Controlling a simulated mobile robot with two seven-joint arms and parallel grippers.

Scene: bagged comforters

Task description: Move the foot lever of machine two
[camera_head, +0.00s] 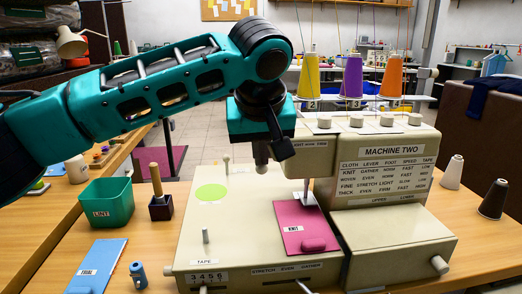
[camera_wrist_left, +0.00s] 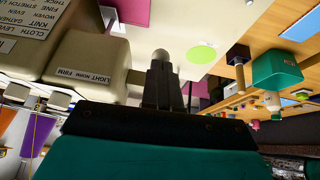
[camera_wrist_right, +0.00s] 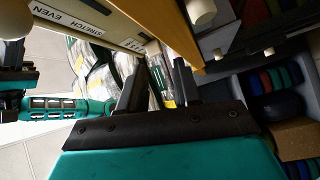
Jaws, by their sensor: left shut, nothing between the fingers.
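Machine two (camera_head: 390,150) is the cream sewing machine with a chart on its front. Its foot scale, marked LIGHT NORM FIRM, shows on the head's side in the left wrist view (camera_wrist_left: 85,75). A grey rounded knob (camera_wrist_left: 161,55), apparently the foot lever's, is at my left fingertips. My left gripper (camera_head: 262,150) is shut beside the scale, with nothing between its fingers; whether it touches the knob I cannot tell. The scale is partly hidden by the gripper in the head view. My right gripper (camera_wrist_right: 158,75) is open and empty, low near the machine's front.
A pink KNIT cloth (camera_head: 301,228) lies on the machine bed. A green LINT bin (camera_head: 106,204), a wooden-handled tool (camera_head: 158,195) and a blue TRIAL piece (camera_head: 96,262) are left of it. Thread cones (camera_head: 351,78) stand on top. Two cones (camera_head: 493,199) stand at right.

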